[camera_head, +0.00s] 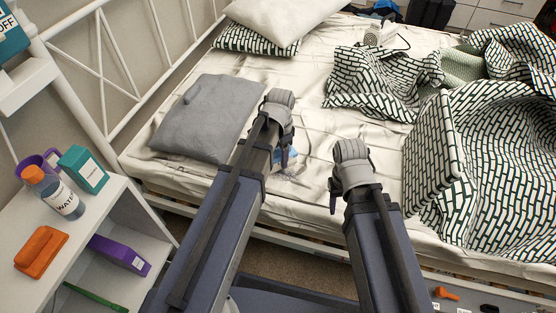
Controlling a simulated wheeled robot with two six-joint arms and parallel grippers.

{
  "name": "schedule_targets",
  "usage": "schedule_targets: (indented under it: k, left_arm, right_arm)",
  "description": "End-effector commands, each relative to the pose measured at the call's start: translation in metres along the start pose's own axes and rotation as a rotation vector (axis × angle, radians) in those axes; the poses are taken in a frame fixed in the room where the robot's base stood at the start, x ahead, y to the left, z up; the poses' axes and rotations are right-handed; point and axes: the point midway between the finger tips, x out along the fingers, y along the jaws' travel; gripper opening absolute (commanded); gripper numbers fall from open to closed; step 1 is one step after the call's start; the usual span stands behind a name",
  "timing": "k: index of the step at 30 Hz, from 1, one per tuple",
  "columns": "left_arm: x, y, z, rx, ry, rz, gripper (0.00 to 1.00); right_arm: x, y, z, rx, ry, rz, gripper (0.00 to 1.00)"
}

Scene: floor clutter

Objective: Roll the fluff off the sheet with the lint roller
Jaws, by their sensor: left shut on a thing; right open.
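The white sheet (310,95) covers the bed and is wrinkled. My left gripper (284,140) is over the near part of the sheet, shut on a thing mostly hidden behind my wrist. A small light-blue and white part of it, which looks like the lint roller (287,156), shows low beside the gripper, close to the sheet; I cannot tell whether it touches. Faint grey marks, maybe fluff (290,178), lie on the sheet just in front of it. My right gripper (334,198) is open and empty near the bed's front edge.
A grey pillow (205,118) lies left of my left arm. Patterned bedding (490,160) is heaped on the right. A white shelf (95,225) at left holds a bottle (60,198), a teal box (84,170) and an orange thing (41,250). Bare sheet lies between pillow and bedding.

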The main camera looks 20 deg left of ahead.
Motion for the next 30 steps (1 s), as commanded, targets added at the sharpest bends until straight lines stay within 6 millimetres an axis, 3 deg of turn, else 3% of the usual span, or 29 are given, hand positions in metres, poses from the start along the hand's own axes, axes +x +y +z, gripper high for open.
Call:
schedule_targets:
  k: [5,17,18,19,30]
  left_arm:
    - [-0.001,-0.006,-0.006,0.000,-0.001,0.001,0.15]
    - [0.003,0.004,-0.015,0.002,-0.001,0.002,0.15]
    - [0.003,0.005,-0.015,0.001,-0.001,0.003,0.07]
    - [0.003,0.005,-0.015,0.001,-0.001,0.003,0.07]
    - [0.001,0.019,-0.001,0.001,-0.002,0.004,0.07]
  right_arm:
    - [-0.001,0.000,0.000,0.000,0.000,0.000,0.50]
    - [0.003,0.000,0.000,0.000,0.000,0.000,0.50]
    - [0.003,0.000,0.000,0.000,0.000,0.000,0.50]
    - [0.003,0.000,0.000,0.000,0.000,0.000,0.50]
    - [0.002,0.000,0.000,0.000,0.000,0.000,0.50]
